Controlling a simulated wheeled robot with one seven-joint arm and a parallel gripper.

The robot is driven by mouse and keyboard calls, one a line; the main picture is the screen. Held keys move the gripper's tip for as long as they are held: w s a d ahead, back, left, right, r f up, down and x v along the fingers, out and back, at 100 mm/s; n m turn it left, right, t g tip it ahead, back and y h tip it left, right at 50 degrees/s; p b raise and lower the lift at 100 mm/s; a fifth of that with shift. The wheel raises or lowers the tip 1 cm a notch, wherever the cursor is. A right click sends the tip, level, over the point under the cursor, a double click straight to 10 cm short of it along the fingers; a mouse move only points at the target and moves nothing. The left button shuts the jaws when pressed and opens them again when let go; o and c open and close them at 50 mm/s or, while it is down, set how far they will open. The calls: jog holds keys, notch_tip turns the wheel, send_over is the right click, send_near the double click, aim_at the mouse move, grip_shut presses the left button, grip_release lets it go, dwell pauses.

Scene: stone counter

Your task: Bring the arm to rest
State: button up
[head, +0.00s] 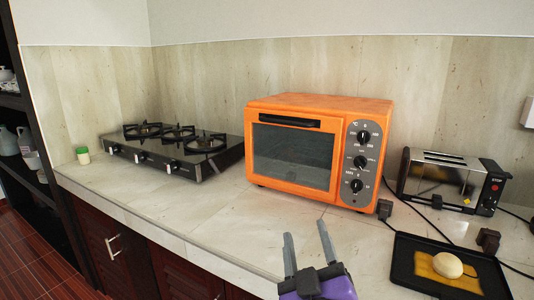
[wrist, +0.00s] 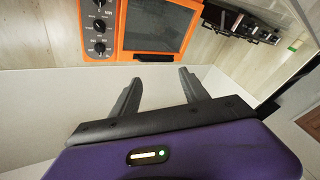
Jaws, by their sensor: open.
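My gripper (head: 306,244) is purple with two grey fingers. In the head view it is at the bottom, in front of the orange oven and over the counter's front part. The fingers stand apart with nothing between them. In the wrist view the gripper (wrist: 160,88) also shows open and empty, with its fingers pointing toward the oven, apart from it. The stone counter (head: 240,222) is bare around the fingers.
The orange oven (head: 318,105) stands at the back middle. A black gas stove (head: 180,165) and a small green-lidded jar (head: 83,155) are left. A toaster (head: 440,180) is right. A black tray (head: 405,265) holds a yellow cloth (head: 425,270) and a pale round item (head: 447,265).

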jog(key=s+d+f+m+g+p, duration=0.2)
jog(key=s+d+f, duration=0.2)
jog(key=s, duration=0.9)
jog(key=s+d+f+m+g+p, duration=0.1)
jog(key=s+d+f+m+p, duration=0.1)
jog(key=s, duration=1.2)
jog(key=s+d+f+m+g+p, duration=0.2)
jog(key=s+d+f, duration=0.3)
jog(key=s, duration=0.9)
jog(key=shift+s+d+f+g+h+p, duration=0.3)
jog(key=shift+d+h+p, duration=0.1)
jog(key=shift+d+p, duration=0.35)
jog(key=shift+d, duration=0.1)
